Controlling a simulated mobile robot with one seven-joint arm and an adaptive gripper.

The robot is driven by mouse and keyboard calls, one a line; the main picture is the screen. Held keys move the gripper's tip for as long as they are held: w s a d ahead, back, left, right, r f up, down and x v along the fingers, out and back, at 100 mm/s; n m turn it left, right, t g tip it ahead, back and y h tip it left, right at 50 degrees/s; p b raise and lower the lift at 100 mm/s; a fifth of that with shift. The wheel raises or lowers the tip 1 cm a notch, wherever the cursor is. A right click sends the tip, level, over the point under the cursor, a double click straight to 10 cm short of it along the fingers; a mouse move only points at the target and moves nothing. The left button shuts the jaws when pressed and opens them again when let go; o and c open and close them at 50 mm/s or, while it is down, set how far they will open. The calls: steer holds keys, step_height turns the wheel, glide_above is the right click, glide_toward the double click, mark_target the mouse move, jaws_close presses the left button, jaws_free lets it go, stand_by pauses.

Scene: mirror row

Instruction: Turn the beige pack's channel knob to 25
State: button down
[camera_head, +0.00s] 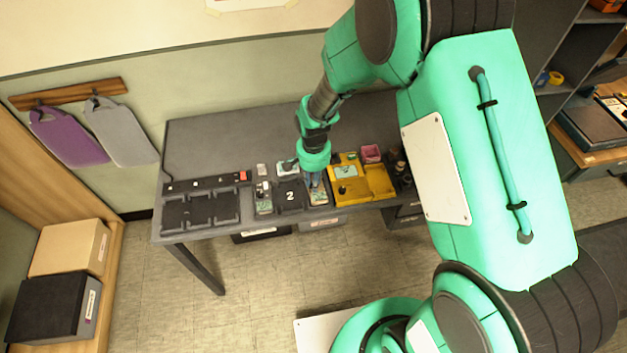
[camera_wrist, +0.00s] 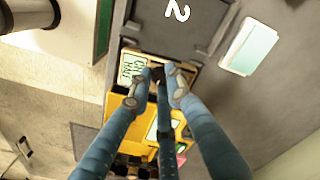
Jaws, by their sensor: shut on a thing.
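The beige pack (camera_head: 319,198) lies on the grey table, just left of the yellow tray. Its green-lettered label (camera_wrist: 132,67) shows in the wrist view. My gripper (camera_head: 315,182) points down over the pack from above. In the wrist view my gripper (camera_wrist: 161,75) has its blue fingers closed together at the pack's top, beside the label. They are shut on the small dark knob (camera_wrist: 158,74), which is mostly covered by the fingertips. Its pointer and scale cannot be read.
A dark mat marked 2 (camera_head: 291,196) and a grey pack (camera_head: 264,206) lie left. A pink box (camera_head: 371,153) stands behind the tray. The table's back left (camera_head: 210,140) is clear.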

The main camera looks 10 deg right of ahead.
steer(key=c, duration=1.6)
jaws_free()
steer(key=shift+m, duration=0.5)
steer(key=m+b, duration=0.2)
steer(key=m, duration=0.1)
steer(key=shift+f+m+b, duration=0.1)
steer(key=shift+m+b, duration=0.2)
steer(key=shift+m, duration=0.1)
steer(key=shift+s+d+r+n+t+p, duration=0.35)
steer(key=shift+s+d+r+n+p, duration=0.6)
steer(key=shift+r, duration=4.1)
steer(key=shift+s+d+r+n+t+p, duration=0.35)
steer(key=shift+s+r, duration=1)
steer(key=shift+r, duration=3.75)
steer(key=shift+s+d+r+n+t+p, duration=0.3)
steer(key=shift+s+d+r+n+p, duration=0.65)
steer(key=shift+r, duration=4.1)
steer(key=shift+s+a+m, duration=0.2)
steer(key=shift+a+m, duration=0.1)
steer(key=shift+m, duration=0.05)
